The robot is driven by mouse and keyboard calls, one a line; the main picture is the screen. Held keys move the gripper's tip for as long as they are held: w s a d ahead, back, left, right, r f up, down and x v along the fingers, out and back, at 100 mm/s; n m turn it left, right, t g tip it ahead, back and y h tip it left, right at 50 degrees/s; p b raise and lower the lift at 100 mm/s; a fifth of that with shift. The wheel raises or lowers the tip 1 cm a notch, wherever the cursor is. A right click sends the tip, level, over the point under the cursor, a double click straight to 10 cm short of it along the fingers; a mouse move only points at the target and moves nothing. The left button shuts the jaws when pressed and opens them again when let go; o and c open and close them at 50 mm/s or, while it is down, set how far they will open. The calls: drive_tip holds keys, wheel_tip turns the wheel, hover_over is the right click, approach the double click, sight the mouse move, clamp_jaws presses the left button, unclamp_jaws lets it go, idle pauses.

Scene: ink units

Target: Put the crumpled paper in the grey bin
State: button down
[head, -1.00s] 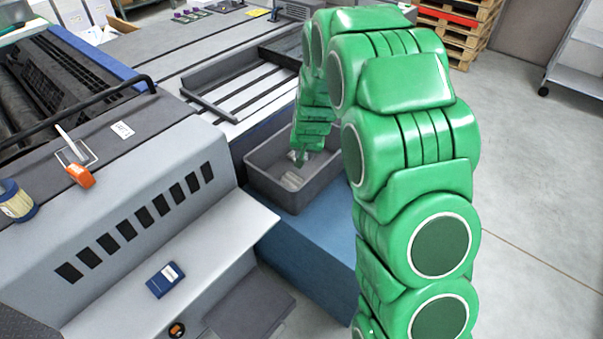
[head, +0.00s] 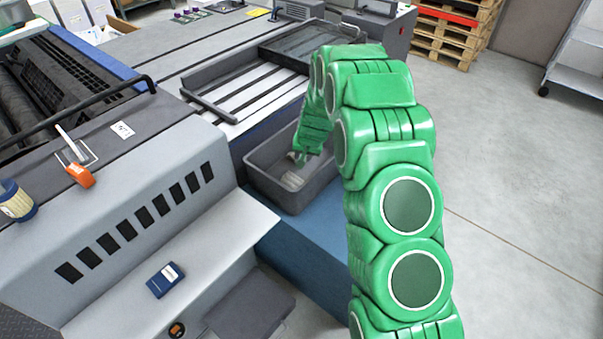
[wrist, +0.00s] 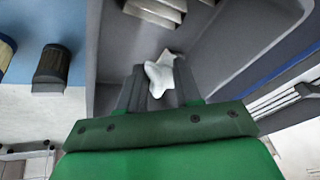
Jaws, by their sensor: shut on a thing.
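The grey bin (head: 272,189) is an open rectangular tub on a blue block, right of the large grey machine. My gripper (head: 297,158) reaches down into the bin's opening in the head view. In the wrist view, my gripper (wrist: 158,88) is shut on the white crumpled paper (wrist: 160,72), which shows between its two dark fingers. The grey bin's inner wall (wrist: 222,40) is beside it in that view. In the head view I cannot make out the held paper clearly. I cannot tell whether the paper touches the bin's floor.
A pale item (head: 292,181) lies in the bin; whitish pieces (wrist: 158,10) show there in the wrist view. The machine's slatted tray (head: 240,95) is behind the bin. A blue booklet (head: 166,280) lies on the machine's ledge. The floor (head: 520,200) at right is clear.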

hover_over(303, 174)
wheel_tip(303, 174, down, 2)
drive_tip(key=shift+y, duration=0.4)
drive_tip(key=shift+s+a+f, duration=0.1)
drive_tip(key=shift+s+f, duration=0.05)
drive_tip(key=shift+f, duration=4.85)
drive_tip(key=shift+f, duration=0.55)
drive_tip(key=c, duration=0.8)
unclamp_jaws()
drive_tip(key=shift+r, duration=0.1)
